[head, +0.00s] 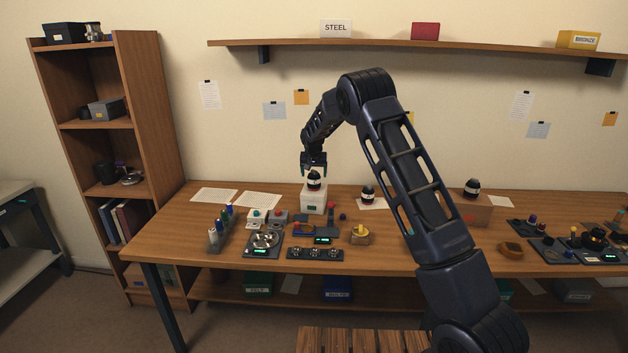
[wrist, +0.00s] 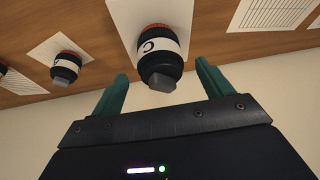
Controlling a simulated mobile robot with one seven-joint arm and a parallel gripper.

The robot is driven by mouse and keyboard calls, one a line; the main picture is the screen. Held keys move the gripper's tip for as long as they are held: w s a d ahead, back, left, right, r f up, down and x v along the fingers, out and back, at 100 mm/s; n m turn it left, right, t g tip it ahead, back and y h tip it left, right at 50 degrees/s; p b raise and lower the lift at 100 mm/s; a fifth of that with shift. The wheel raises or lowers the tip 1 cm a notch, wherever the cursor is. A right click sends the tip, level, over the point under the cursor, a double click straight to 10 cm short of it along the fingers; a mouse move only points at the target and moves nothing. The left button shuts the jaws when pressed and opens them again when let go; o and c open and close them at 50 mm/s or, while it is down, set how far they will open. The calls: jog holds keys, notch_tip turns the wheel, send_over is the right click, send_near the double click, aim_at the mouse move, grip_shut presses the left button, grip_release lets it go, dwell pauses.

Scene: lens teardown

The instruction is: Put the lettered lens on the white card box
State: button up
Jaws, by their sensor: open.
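A black lens with a white band, a red ring and a letter that looks like C (wrist: 162,60) stands upright on the white card box (head: 313,201). The same lens (head: 314,181) shows in the head view on top of the box. The box top (wrist: 140,12) also shows in the wrist view. My gripper (head: 314,170) is just above the lens. In the wrist view my gripper (wrist: 161,72) is open, its green fingers on either side of the lens with gaps, holding nothing.
A second banded lens (head: 367,193) stands on a paper sheet right of the box; it also shows in the wrist view (wrist: 66,68). A third lens (head: 472,188) stands on a brown block. Small trays and parts crowd the table (head: 190,241) front. A shelf (head: 300,45) hangs above.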

jog(key=v, duration=0.8)
jog(key=shift+s+d, duration=0.1)
jog(key=s+d+r, duration=1)
jog(key=s+d, duration=0.2)
jog(key=d, duration=0.1)
jog(key=s+d+r, duration=0.9)
jog(key=s+d, duration=0.3)
jog(key=s+d+f, duration=0.1)
jog(key=s+d, duration=0.2)
jog(key=s, duration=0.7)
jog(key=s+d+f, duration=0.1)
jog(key=s+d, duration=0.3)
jog(key=s, duration=0.7)
jog(key=s+d+f, duration=0.1)
jog(key=s+d, duration=0.2)
jog(key=s, duration=0.8)
jog(key=shift+d+f, duration=0.3)
jog(key=shift+d, duration=0.1)
